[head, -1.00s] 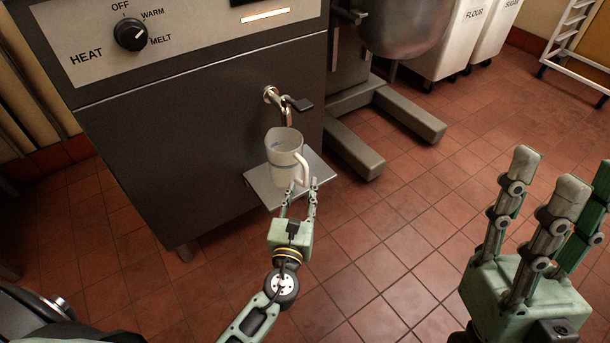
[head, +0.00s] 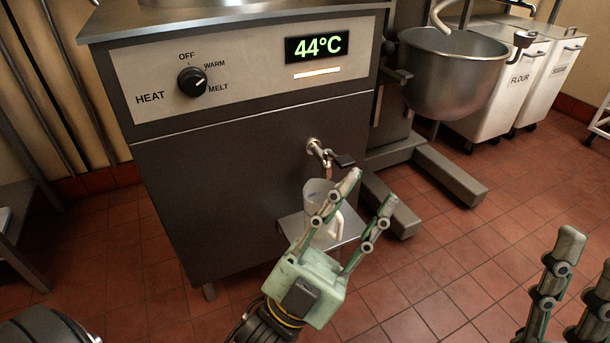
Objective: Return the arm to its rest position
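My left gripper (head: 369,191) is open and empty, raised in front of the machine, with its fingers spread toward the tap. It partly covers a white jug (head: 318,190). The jug stands upright on a small metal shelf (head: 351,228) under the tap (head: 321,149). The jug's contents cannot be made out. My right gripper (head: 571,285) is at the lower right edge, partly cut off. Its fingers point up, apart, with nothing between them.
The heating machine (head: 215,200) has a knob (head: 191,82) and a display (head: 316,46) reading 44°C. A mixer bowl (head: 453,75) and white flour (head: 500,85) and sugar (head: 548,78) bins stand to the right. Tiled floor (head: 480,265) is open at the right.

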